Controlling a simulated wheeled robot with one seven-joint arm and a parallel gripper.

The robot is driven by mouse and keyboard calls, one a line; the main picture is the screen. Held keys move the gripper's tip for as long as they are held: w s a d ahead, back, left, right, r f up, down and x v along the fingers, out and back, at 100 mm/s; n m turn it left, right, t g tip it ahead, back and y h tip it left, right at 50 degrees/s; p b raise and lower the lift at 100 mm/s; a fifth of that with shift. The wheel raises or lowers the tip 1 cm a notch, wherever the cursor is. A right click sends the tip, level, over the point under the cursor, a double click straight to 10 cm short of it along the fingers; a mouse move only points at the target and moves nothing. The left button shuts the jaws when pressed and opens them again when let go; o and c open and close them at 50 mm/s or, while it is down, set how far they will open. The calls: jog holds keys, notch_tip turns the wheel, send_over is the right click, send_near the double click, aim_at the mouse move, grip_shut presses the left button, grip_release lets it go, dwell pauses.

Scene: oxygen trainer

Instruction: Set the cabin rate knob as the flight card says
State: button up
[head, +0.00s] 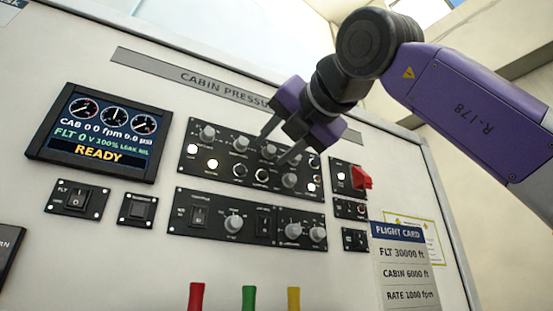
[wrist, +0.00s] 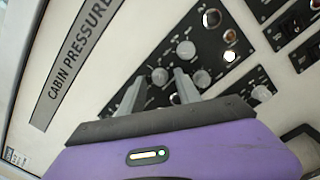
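The flight card (head: 398,252) at the lower right reads FLT 30000 ft, CABIN 6000 ft, RATE 1000 fpm. The upper black panel (head: 222,168) carries several grey round knobs; their labels are too small to read, so I cannot tell which is the rate knob. My gripper (head: 272,152) is in front of this panel with its two fingers apart. One grey knob (head: 269,151) shows between the fingertips; it also shows in the wrist view (wrist: 160,75). I cannot tell whether the fingers touch it. Another knob (head: 290,180) is just below the right finger.
The display (head: 100,130) at left reads CAB 0, 0 fpm, FLT 0, READY. A red switch cover (head: 361,177) stands out right of the panel. A lower panel (head: 186,231) holds more knobs and switches. Red, green and yellow handles (head: 248,298) rise at the bottom.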

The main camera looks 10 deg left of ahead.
jog(key=b+v, duration=0.1)
jog(key=v, duration=0.6)
jog(key=shift+s+d, duration=0.2)
jog(key=shift+s, duration=0.1)
dwell(0.3)
